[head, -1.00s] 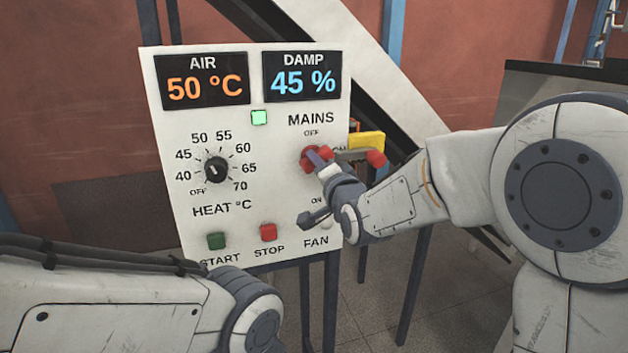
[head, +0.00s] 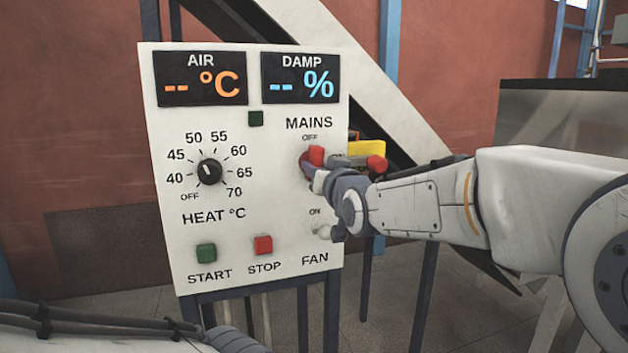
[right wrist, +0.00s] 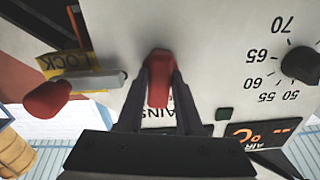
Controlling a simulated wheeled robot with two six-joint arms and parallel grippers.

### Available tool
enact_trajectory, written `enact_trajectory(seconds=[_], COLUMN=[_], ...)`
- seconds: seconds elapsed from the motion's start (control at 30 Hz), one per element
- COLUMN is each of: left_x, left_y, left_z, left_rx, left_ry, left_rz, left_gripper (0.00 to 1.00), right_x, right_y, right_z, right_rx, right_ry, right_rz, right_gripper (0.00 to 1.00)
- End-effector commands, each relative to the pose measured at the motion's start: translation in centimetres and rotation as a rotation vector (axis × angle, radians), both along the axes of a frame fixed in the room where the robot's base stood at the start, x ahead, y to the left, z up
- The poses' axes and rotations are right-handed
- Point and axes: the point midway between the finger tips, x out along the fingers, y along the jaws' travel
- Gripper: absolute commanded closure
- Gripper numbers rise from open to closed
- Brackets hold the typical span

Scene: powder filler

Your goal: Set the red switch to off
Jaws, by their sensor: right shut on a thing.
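The red MAINS switch (head: 316,155) is on the right side of the white control panel (head: 270,190), under the OFF label. Its handle stands about upright, towards OFF. My right gripper (head: 313,172) is shut on it; the fingers hide part of the handle and of the ON mark beside it. In the right wrist view the red handle (right wrist: 158,75) sits between the two dark fingers, in line with the MAINS lettering. The AIR (head: 202,80) and DAMP (head: 302,79) displays show dashes, and the small square lamp (head: 256,118) is dark. My left gripper is out of view.
Right of the switch are a yellow LOCK plate (head: 367,148) and a red-tipped grey bar (head: 376,165). Below is the FAN toggle (head: 325,232). The HEAT dial (head: 209,171), green START button (head: 206,253) and red STOP button (head: 263,245) are farther left.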

Motion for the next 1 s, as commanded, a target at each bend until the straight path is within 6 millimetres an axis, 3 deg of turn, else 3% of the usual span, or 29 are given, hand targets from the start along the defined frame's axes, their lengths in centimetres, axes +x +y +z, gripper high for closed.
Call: enact_trajectory(seconds=[0.4,0.9,0.93,1.0], left_x=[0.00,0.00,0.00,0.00], left_y=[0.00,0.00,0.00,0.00], left_z=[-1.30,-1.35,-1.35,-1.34], left_rx=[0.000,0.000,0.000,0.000], left_ry=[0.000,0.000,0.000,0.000], left_rz=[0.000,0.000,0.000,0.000], left_gripper=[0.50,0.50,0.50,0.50], right_x=[-0.03,-0.08,-0.08,-0.08], right_y=[-0.11,-0.04,-0.05,-0.03], right_z=[0.61,0.88,0.89,0.84], right_rx=[-0.153,-0.171,-0.171,-0.171], right_ry=[-0.065,-0.075,-0.076,-0.075], right_rz=[-0.003,-0.001,-0.001,0.000], right_gripper=[1.00,1.00,0.61,0.35])
